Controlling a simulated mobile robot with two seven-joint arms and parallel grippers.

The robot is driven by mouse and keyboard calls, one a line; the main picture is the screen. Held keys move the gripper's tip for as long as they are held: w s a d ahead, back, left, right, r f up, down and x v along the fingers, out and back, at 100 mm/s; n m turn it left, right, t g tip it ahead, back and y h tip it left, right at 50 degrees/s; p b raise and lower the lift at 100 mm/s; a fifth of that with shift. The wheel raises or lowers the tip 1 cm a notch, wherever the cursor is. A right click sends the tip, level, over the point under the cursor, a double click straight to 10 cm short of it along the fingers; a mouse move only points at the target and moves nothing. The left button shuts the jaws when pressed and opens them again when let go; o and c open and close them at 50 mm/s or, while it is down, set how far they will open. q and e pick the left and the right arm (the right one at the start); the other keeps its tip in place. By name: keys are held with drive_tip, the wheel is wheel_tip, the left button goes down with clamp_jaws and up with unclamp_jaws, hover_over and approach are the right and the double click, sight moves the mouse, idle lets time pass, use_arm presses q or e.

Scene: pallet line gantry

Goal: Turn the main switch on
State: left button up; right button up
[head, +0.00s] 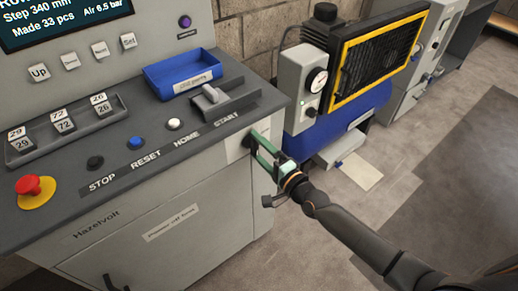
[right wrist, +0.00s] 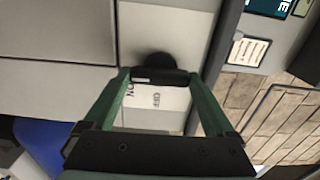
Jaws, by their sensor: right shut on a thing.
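The main switch is a black rotary knob on a pale plate on the console's front, at its right end. In the right wrist view the black knob (right wrist: 158,62) sits between my fingers, with a bar across it and a pale mark at the bar's left end. The plate (right wrist: 150,118) carries ON and OFF lettering, with ON on the left. My right gripper (head: 254,143) has green fingers and is shut on the knob, which it mostly hides in the head view. My left gripper is not in view.
The grey console (head: 120,130) carries a red emergency button (head: 32,186), STOP, RESET, HOME and START controls and a blue tray (head: 183,72). A blue compressor-like unit (head: 345,115) with a yellow-framed grille stands to the right. The floor at the lower right is open.

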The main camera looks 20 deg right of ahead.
idle(0.6)
drive_tip(key=o, duration=1.1)
drive_tip(key=shift+c, duration=0.2)
drive_tip(key=v, duration=1.2)
drive_tip(key=shift+s, duration=0.25)
drive_tip(key=shift+d, duration=0.1)
